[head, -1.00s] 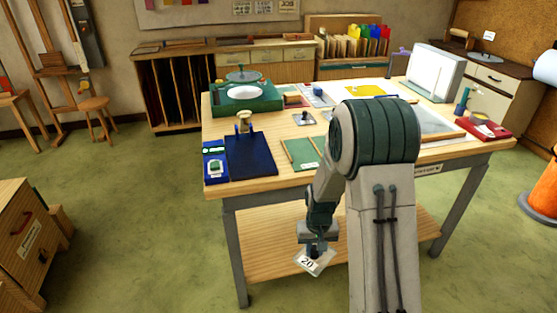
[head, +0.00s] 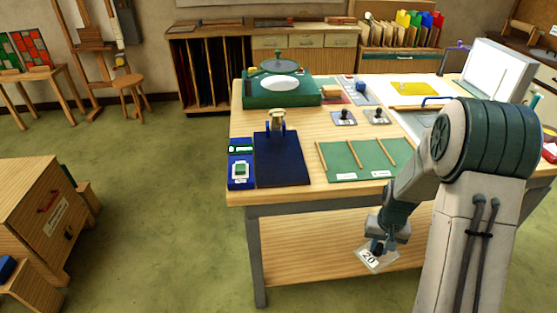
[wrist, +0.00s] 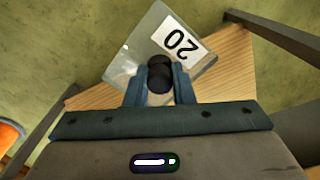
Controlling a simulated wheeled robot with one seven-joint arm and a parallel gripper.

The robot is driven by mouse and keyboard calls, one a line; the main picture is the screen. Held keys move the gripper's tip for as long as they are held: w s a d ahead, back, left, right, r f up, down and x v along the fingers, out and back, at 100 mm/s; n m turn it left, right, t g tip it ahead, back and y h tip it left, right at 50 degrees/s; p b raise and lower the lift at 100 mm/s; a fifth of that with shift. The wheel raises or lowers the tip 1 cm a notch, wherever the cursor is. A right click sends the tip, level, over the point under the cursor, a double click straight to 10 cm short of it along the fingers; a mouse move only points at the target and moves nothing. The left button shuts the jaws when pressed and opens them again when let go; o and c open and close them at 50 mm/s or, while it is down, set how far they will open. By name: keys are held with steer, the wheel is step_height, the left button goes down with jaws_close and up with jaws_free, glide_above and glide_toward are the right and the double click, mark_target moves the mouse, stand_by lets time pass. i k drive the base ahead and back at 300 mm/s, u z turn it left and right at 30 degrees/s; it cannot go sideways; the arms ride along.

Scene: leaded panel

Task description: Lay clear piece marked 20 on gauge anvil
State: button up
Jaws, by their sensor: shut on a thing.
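My gripper (head: 384,246) is shut on the clear piece marked 20 (head: 377,259). It holds the piece low, in front of the table's front edge and below the tabletop. In the wrist view the clear piece (wrist: 150,36) sticks out past the fingers (wrist: 159,80), with its white "20" label readable. The gauge appears to be the brass-topped device (head: 276,122) at the back of a dark blue base (head: 281,165) on the table's left. Its anvil is too small to make out.
A blue unit with a small display (head: 240,165) adjoins the blue base. A green board with wooden strips (head: 345,168) lies to its right. A green round-topped machine (head: 277,92) stands behind. The wooden table's front edge (head: 330,190) lies between my gripper and the tabletop.

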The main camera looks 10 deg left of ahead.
mark_target(280, 165)
steer(key=u, duration=1.05)
